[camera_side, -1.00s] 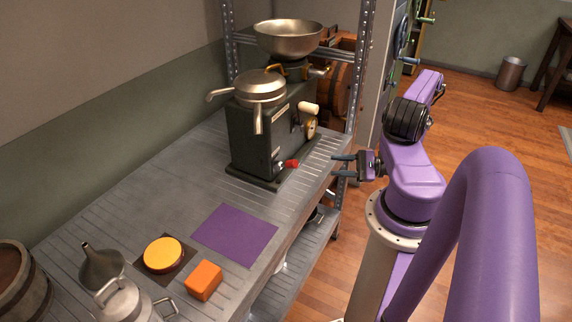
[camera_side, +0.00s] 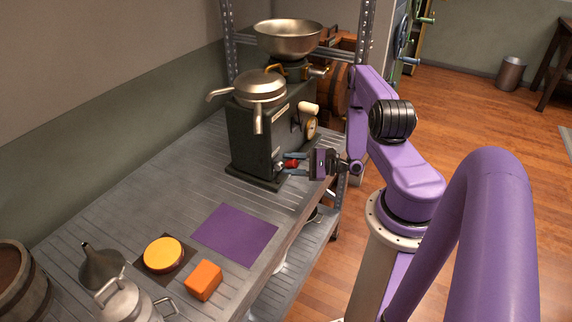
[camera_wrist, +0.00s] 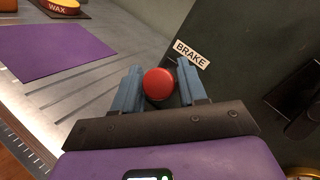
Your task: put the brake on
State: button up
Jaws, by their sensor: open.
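The brake's red knob (camera_wrist: 159,84) sits between the two blue fingers of my gripper (camera_wrist: 161,90) in the wrist view, beside a white label reading BRAKE (camera_wrist: 191,54). The fingers are open, one on each side of the knob. I cannot tell whether either one touches it. In the side view my gripper (camera_side: 295,163) is level with the red knob (camera_side: 291,164), low on the front of the dark machine (camera_side: 252,143). The knob's lever is mostly hidden.
The machine carries metal bowls (camera_side: 288,38) and spouts, and a cream handle (camera_side: 308,108) above the knob. A purple mat (camera_side: 235,234), an orange cube (camera_side: 203,280) and a yellow wax disc (camera_side: 163,254) lie on the metal table. The table between mat and machine is clear.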

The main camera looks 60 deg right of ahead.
jog(key=shift+x, duration=0.9)
grip_shut()
jog(key=shift+s+f+n+t+y, duration=0.2)
jog(key=shift+f+n+t+y, duration=0.15)
jog(key=shift+n+t+y, duration=0.35)
jog(key=shift+s+f+n+t+y, duration=0.15)
jog(key=shift+f+n+t+y, duration=0.3)
jog(key=shift+t, duration=0.35)
jog(key=shift+r, duration=0.1)
grip_release()
jog(key=shift+s+d, duration=0.1)
